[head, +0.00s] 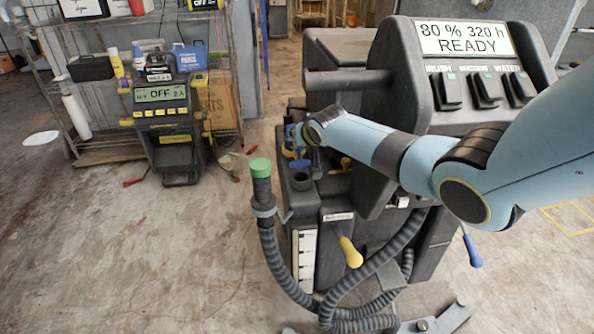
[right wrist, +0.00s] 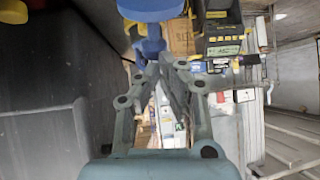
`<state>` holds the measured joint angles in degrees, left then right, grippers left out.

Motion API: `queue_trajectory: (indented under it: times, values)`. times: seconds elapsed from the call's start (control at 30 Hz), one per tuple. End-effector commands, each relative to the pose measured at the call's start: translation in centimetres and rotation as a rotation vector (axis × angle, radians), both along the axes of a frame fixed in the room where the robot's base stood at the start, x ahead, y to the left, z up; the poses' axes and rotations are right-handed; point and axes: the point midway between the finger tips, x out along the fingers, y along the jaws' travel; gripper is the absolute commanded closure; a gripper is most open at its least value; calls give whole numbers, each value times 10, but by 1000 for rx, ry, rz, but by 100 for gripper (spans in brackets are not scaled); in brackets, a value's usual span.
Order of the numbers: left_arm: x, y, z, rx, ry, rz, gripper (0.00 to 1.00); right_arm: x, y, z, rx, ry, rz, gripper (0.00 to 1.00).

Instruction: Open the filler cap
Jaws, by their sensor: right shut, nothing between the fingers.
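A blue round part (head: 300,164), which looks like the filler cap or its rim, sits on a short dark neck on the left side of the grey floor-cleaning machine (head: 350,110). Whether it is open cannot be told. In the right wrist view a blue disc-like part (right wrist: 150,10) is at the top edge, with a smaller blue piece below it, just beyond the fingertips. My right gripper (right wrist: 160,62) is shut and empty close to these blue parts; contact is unclear. In the head view my right gripper (head: 293,138) is small and partly hidden beside the machine. My left gripper is not in view.
A grey hose with a green cap (head: 260,167) stands left of the neck. A charger (head: 163,125) and shelf stand at left.

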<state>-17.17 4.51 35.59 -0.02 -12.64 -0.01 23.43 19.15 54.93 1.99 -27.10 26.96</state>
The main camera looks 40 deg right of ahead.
Motion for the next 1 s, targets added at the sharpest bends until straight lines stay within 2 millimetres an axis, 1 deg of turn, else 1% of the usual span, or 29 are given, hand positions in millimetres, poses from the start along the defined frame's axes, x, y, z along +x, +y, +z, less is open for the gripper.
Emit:
queue_trajectory:
  times: [0.03, 0.1, 0.37, 0.4, 0.57, 0.7, 1.0]
  values:
    - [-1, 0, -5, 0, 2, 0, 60, 3, -7, -4, -1, 3, -2, 100]
    - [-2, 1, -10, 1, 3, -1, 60, 8, -13, -4, -1, 3, -2, 100]
    - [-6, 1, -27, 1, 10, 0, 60, 26, -27, -7, 0, 2, -1, 100]
    - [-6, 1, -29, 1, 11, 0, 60, 30, -29, -5, 17, 28, -1, 100]
    - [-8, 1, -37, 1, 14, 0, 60, 36, -32, -8, 75, 121, -1, 100]
    - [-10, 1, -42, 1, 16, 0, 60, 39, -34, -12, 75, 123, 0, 100]
    - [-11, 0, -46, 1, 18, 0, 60, 42, -36, -14, 74, 123, 0, 100]
